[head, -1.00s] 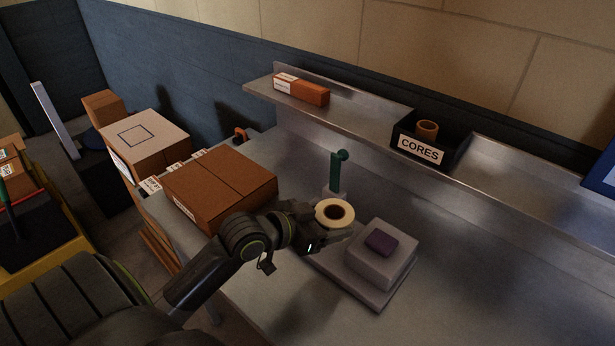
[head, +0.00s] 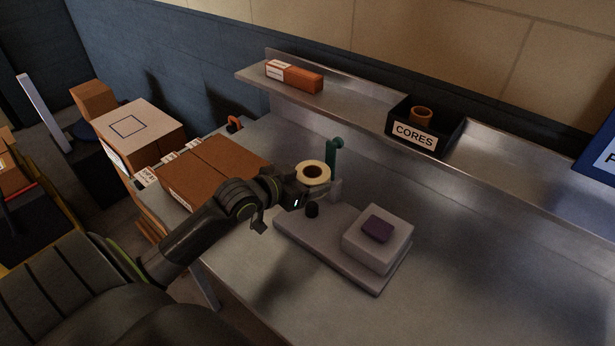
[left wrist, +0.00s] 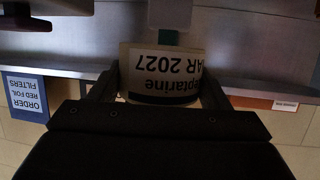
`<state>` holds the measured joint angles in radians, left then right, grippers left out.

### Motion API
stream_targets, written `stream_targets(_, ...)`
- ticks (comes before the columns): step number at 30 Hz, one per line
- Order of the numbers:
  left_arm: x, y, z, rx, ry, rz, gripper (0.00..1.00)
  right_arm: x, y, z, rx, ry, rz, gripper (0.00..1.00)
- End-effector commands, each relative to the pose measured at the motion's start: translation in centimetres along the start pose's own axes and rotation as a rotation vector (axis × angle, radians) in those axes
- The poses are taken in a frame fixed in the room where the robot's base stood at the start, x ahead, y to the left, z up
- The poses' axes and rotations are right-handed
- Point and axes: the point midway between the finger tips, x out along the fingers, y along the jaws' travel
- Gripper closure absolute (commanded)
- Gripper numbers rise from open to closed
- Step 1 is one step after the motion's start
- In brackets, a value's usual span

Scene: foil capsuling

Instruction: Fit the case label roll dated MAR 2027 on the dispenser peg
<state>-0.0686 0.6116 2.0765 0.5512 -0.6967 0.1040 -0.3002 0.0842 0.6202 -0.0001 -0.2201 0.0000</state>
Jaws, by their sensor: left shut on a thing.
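The label roll (head: 325,180) is cream with a brown core, its hole facing up in the head view. In the left wrist view its label (left wrist: 166,72) reads upside down "eptarine" and "AR 2027", with the left part cut off. My left gripper (head: 302,186) is shut on the roll, its fingers on either side. The dispenser peg (head: 333,153) is a green upright with a rounded knob on a grey foot. The roll is beside it, just left in the head view; I cannot tell the gap. Green also shows behind the roll in the left wrist view (left wrist: 168,38). My right gripper is not in view.
A brown carton (head: 205,170) lies left. The shelf behind holds a CORES bin (head: 414,136) and an orange-and-white box (head: 294,76). The bench's right is clear.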

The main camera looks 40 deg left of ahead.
Motion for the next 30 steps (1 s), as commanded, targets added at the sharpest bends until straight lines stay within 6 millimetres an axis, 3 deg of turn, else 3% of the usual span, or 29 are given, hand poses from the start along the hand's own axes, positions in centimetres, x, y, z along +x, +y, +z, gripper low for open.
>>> stream_targets(15, 1.7, 0.0, 4.5, 0.001, 0.002, 0.0, 0.56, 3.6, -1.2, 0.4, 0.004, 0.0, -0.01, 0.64)
stream_targets(30, 1.7, 0.0, 4.7, 0.001, 0.002, 0.0, 0.56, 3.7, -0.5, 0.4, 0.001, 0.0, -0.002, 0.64)
